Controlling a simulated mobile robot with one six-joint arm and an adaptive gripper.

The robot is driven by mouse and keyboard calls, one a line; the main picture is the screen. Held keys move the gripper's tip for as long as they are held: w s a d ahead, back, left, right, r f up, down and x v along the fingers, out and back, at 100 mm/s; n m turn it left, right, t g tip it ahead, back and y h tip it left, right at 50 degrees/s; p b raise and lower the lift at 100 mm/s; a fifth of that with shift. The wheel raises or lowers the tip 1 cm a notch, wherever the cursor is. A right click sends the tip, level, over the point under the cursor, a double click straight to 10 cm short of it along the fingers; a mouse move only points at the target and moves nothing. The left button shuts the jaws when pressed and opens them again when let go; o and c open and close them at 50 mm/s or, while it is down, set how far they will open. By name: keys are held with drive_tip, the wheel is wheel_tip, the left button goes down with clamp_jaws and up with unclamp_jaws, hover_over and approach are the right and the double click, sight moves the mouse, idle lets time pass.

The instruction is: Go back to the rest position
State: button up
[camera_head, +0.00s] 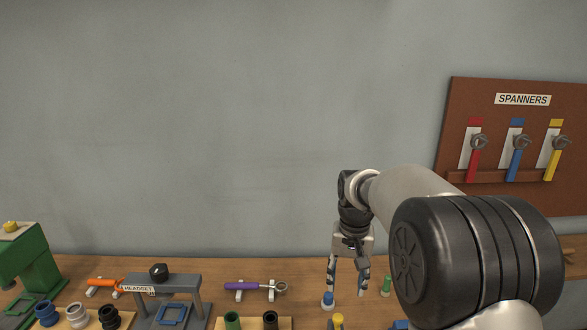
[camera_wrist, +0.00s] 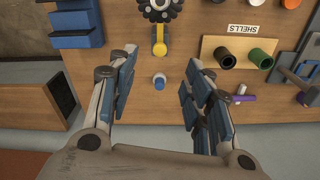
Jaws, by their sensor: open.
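My gripper (camera_head: 347,288) points down over the wooden bench in the head view, with its two fingers apart. A yellow-topped piece (camera_head: 338,321) stands closer to the front edge of the head view, partly cut off. My arm hides the bench at right.
A purple spanner (camera_head: 255,287) lies on white holders left of my gripper. The grey HEADSET stand (camera_head: 192,281) and a green press (camera_head: 30,262) stand further left. The SHELLS board (camera_wrist: 213,47) holds black and green tubes. A SPANNERS board (camera_head: 505,190) hangs on the wall. The air above the bench at left is clear.

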drive_tip(key=s+r+n+t+b, duration=0.1)
drive_tip(key=s+r, duration=0.3)
drive_tip(key=s, duration=0.5)
drive_tip(key=s+r+t+b, duration=0.1)
drive_tip(key=s+r, duration=0.3)
drive_tip(key=s, duration=0.5)
drive_tip(key=s+f+n+t+b, duration=0.1)
drive_tip(key=s+f, duration=0.4)
drive_tip(key=s, duration=0.9)
drive_tip(key=shift+s+f+n+t+b, duration=0.2)
drive_tip(key=shift+n+t+b, duration=0.1)
drive_tip(key=shift+t+b, duration=0.3)
